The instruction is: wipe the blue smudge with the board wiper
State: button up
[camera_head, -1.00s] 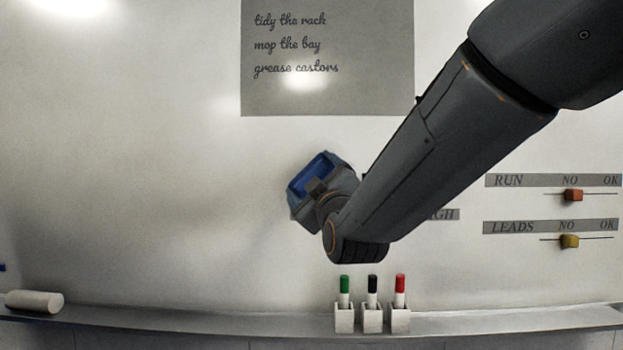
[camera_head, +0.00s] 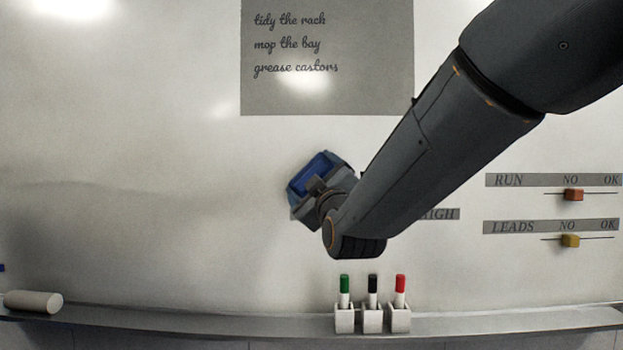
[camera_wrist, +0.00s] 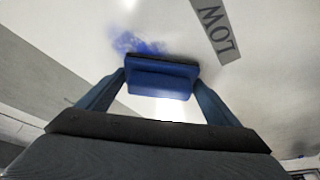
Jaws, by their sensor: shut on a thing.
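My gripper (camera_wrist: 160,90) is shut on the board wiper (camera_wrist: 160,78), a blue block with a dark edge strip. In the wrist view the wiper is held between the two blue fingers at the whiteboard. The blue smudge (camera_wrist: 132,42) shows just beyond the wiper's upper left edge, partly hidden by it. In the head view my gripper (camera_head: 316,180) is in front of the whiteboard, below the grey note. I cannot tell whether the wiper touches the board.
A LOW label (camera_wrist: 215,28) is right of the smudge. Green, black and red markers stand in white holders (camera_head: 372,320) on the ledge (camera_head: 200,322). A white cylinder (camera_head: 33,302) lies at its left end.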

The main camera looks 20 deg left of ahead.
jog(key=shift+w, duration=0.25)
jog(key=shift+d, duration=0.1)
jog(key=w+d+b, duration=0.2)
jog(key=d+b, duration=0.3)
jog(key=d, duration=0.5)
jog(key=shift+w, duration=0.2)
dwell(0.7)
